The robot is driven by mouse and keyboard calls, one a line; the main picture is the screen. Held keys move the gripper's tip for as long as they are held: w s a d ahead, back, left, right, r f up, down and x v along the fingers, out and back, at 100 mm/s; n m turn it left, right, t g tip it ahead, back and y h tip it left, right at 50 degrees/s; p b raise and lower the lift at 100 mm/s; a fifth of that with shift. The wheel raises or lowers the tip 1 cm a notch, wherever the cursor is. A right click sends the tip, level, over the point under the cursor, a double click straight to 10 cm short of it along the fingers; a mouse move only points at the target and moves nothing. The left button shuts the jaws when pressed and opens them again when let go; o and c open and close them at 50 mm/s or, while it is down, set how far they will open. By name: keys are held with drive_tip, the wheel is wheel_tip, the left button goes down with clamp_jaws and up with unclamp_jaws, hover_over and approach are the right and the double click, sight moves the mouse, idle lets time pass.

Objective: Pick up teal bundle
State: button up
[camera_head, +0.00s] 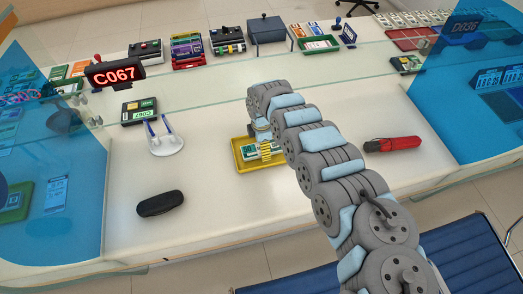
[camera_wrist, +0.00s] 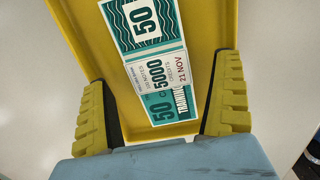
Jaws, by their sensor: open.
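The teal bundle (camera_wrist: 143,35) is a banded stack of notes with "50" printed on it and a white band reading 5000. It lies in a yellow tray (camera_wrist: 202,18) on the counter. In the head view the bundle (camera_head: 249,151) shows partly in the tray (camera_head: 245,169), with my arm and gripper covering its right side. My gripper (camera_wrist: 163,72) is open, its yellow ribbed fingers on either side of the bundle's near end in the wrist view. The fingers look apart from the bundle; their height over it is hard to tell.
A red folded umbrella (camera_head: 393,145) lies to the right. A glass screen edge crosses the counter behind the tray. Blue panels stand at both sides.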

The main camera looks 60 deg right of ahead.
drive_tip(key=shift+f, duration=0.8)
drive_tip(key=c, duration=1.3)
drive_tip(key=shift+r+p, duration=1.05)
drive_tip(key=shift+r, duration=4)
drive_tip(key=shift+d, duration=0.1)
